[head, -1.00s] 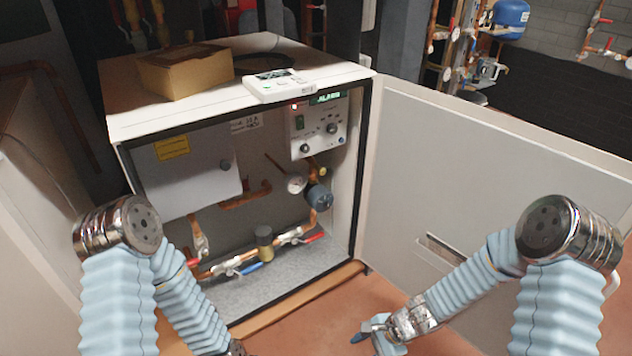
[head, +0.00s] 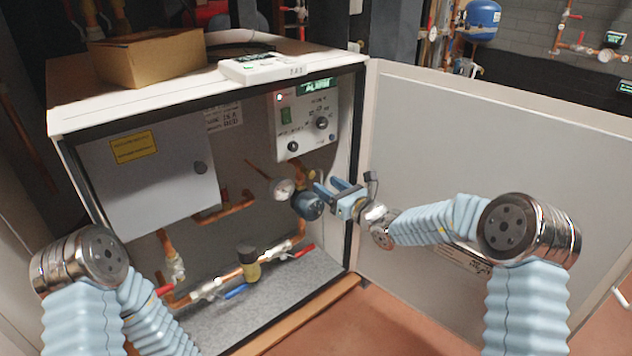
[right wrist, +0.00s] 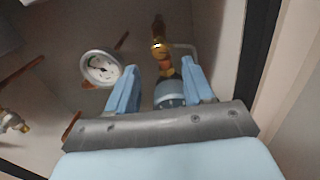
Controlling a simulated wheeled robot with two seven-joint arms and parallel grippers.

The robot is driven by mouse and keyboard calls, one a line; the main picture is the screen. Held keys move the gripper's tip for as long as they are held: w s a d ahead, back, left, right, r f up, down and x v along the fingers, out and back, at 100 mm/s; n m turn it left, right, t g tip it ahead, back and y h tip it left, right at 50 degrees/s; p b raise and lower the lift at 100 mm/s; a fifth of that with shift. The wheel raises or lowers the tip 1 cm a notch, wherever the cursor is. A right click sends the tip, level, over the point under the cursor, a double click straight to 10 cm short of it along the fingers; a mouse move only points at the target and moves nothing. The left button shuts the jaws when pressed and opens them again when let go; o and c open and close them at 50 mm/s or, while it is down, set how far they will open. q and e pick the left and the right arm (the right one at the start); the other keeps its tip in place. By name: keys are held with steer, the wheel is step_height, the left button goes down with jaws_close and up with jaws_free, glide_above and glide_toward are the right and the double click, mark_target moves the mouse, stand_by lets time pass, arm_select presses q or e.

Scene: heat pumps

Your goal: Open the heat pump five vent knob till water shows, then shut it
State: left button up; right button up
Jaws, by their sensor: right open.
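The open heat pump cabinet (head: 358,150) stands ahead, with a brass fitting (head: 304,176) on copper pipe above a dark blue round pump (head: 307,205). The right wrist view shows the brass fitting (right wrist: 159,46) beyond my fingertips and the pump (right wrist: 168,92) between my fingers. Which part is the vent knob I cannot tell for sure. My right gripper (head: 326,188) is open and empty, in front of the pump and just below the brass fitting; the right wrist view also shows it (right wrist: 160,70). No water shows. My left gripper is out of view.
A round gauge (head: 283,189) sits left of the pump. A control panel (head: 306,122) with a lit display is above. The open door (head: 490,140) stands on the right, close to my right arm. Red and blue valve handles and a brass-bodied part (head: 248,265) lie lower.

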mark_target(312, 176)
steer(key=x, duration=0.5)
steer(key=shift+w+a, duration=0.15)
steer(key=shift+w, duration=0.05)
jaws_close()
